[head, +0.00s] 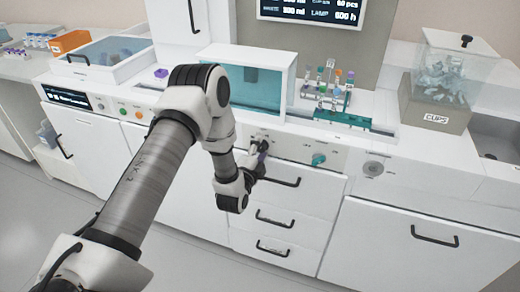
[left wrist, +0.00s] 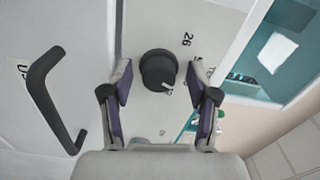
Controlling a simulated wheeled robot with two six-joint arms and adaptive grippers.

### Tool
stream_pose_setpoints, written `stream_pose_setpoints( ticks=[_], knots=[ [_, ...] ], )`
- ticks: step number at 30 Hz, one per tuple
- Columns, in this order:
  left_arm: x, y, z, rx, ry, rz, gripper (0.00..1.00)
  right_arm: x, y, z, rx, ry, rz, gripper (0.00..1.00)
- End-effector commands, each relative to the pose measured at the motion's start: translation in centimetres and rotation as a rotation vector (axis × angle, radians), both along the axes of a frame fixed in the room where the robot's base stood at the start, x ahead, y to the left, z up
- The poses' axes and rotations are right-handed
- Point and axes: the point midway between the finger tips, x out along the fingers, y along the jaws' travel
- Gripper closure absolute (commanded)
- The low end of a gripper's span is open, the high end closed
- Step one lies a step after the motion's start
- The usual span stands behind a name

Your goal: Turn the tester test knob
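A black round knob (left wrist: 157,66) with a small pale pointer mark sits on the white panel in the left wrist view. My left gripper (left wrist: 158,80) is open, with one purple-padded finger on each side of the knob and a visible gap to each. In the head view my left gripper (head: 257,160) is at the front panel of the counter, and my arm largely hides the knob there. A teal knob (head: 318,159) is on the same panel to the right. I cannot read the panel labels well enough to tell which knob is the tester's. My right gripper is not in view.
A dark drawer handle (left wrist: 56,100) is left of the gripper in the left wrist view. Drawers with dark handles (head: 274,219) lie below the panel. A rack of tubes (head: 327,95) and a teal-lined box (head: 253,83) stand on the counter above. A cups bin (head: 435,114) stands right.

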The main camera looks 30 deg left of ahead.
Motion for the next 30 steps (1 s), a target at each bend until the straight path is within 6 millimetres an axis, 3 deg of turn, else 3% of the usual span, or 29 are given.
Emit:
stream_pose_setpoints(
  ticks=[8,18,21,30],
  knots=[
    [-1.4,-0.3,-0.3,-0.002,0.007,0.000,0.40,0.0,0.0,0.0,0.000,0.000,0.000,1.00],
    [-9.3,-2.3,-0.3,-0.002,0.008,-0.001,0.40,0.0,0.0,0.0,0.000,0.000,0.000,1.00],
    [-10.8,-2.7,-0.2,-0.001,0.005,-0.002,0.40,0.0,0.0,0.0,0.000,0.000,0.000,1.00],
    [-11.6,-2.8,-0.2,0.000,0.002,-0.001,0.40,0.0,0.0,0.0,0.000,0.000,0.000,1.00]
  ],
)
